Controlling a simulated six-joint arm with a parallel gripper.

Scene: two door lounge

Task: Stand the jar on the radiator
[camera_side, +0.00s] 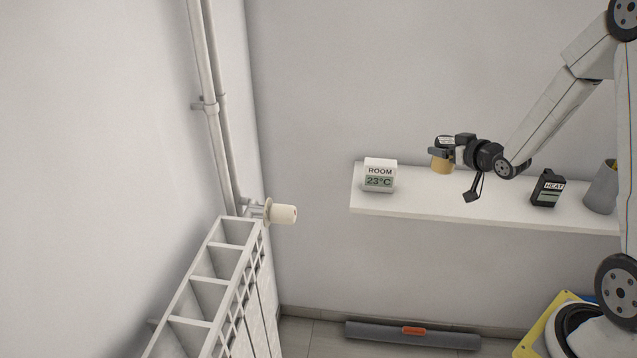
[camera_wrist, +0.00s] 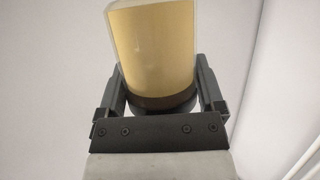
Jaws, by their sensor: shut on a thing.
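The jar (camera_side: 442,164) has a tan-yellow body and shows at the shelf's back edge in the side view. My gripper (camera_side: 440,153) is shut on it from the right. In the wrist view the jar (camera_wrist: 155,45) is clear-walled with yellow contents and a dark band at the end nearest the gripper, between the two fingers of my gripper (camera_wrist: 160,88). I cannot tell whether the jar touches the shelf or hangs just above it. The white radiator (camera_side: 262,300) stands at the lower left, with open gaps between its top bars.
The white shelf (camera_side: 415,202) bears a room thermometer (camera_side: 380,175), a black HEAT box (camera_side: 547,188) and a grey cup (camera_side: 602,188). A valve knob (camera_side: 283,214) and pipes (camera_side: 213,130) stand at the radiator's far end. A grey roll (camera_side: 375,334) lies on the floor.

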